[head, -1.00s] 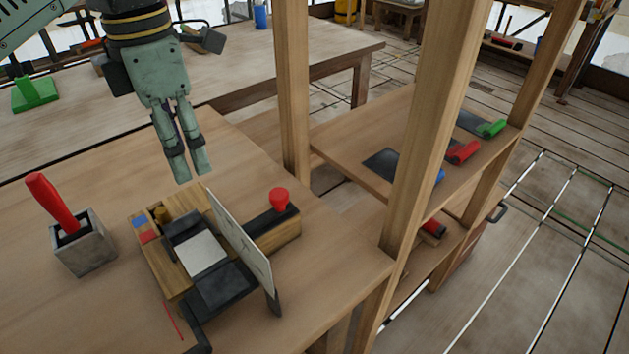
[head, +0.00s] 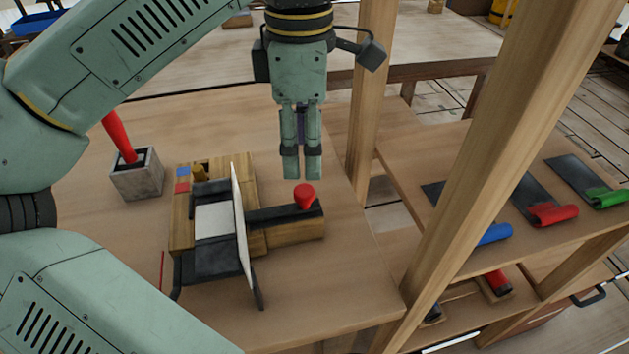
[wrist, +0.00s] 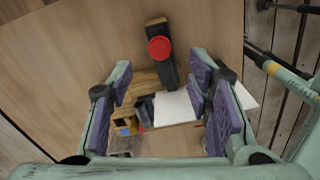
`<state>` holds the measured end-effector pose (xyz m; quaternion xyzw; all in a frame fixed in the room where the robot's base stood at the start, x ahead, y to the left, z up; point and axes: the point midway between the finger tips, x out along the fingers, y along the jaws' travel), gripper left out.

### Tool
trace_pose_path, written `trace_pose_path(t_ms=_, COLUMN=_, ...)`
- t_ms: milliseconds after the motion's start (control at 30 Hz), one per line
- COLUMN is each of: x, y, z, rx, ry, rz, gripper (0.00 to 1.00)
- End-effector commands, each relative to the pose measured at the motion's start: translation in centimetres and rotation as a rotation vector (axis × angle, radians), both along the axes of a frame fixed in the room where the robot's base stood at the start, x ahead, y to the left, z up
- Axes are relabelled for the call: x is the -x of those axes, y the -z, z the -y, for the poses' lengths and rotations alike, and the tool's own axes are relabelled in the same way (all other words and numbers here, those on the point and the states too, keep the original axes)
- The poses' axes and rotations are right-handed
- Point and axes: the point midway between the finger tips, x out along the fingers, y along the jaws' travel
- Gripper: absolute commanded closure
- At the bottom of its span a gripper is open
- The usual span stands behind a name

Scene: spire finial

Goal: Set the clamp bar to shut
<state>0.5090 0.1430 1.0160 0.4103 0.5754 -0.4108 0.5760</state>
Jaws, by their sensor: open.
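The wooden clamp fixture (head: 258,238) stands on the workbench. A black bar with a red knob (head: 304,196), which looks like the clamp bar, lies along its right arm; the knob also shows in the wrist view (wrist: 160,48). A white upright panel (head: 242,225) hides part of the bar's left end. A white pad (head: 214,221) lies amid black parts on the fixture. My gripper (head: 302,175) points down, with the knob just below it in the head view. In the wrist view it is open and empty (wrist: 163,105), with the knob beyond its fingertips.
A grey box (head: 137,178) holding a red-handled tool stands left of the fixture. A wooden post (head: 372,90) rises close to the right of my gripper. The bench in front of the fixture is mostly clear.

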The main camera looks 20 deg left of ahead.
Motion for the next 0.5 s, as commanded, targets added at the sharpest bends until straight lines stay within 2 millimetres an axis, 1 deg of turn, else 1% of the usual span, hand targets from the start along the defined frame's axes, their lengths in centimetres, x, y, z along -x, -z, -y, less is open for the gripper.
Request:
trace_pose_path(t_ms=33, x=0.0, y=1.1, z=0.0, rx=0.002, ry=0.0, rz=-0.002, gripper=0.54)
trace_pose_path(t_ms=100, x=0.1, y=2.5, z=0.0, rx=0.002, ry=0.001, rz=-0.003, gripper=0.54)
trace_pose_path(t_ms=300, x=0.1, y=5.8, z=0.0, rx=0.0, ry=-0.001, rz=-0.002, gripper=0.54)
trace_pose_path(t_ms=400, x=0.0, y=6.9, z=0.0, rx=0.0, ry=-0.001, rz=-0.001, gripper=0.54)
trace_pose_path(t_ms=500, x=0.0, y=7.5, z=0.0, rx=-0.001, ry=-0.001, rz=0.0, gripper=0.54)
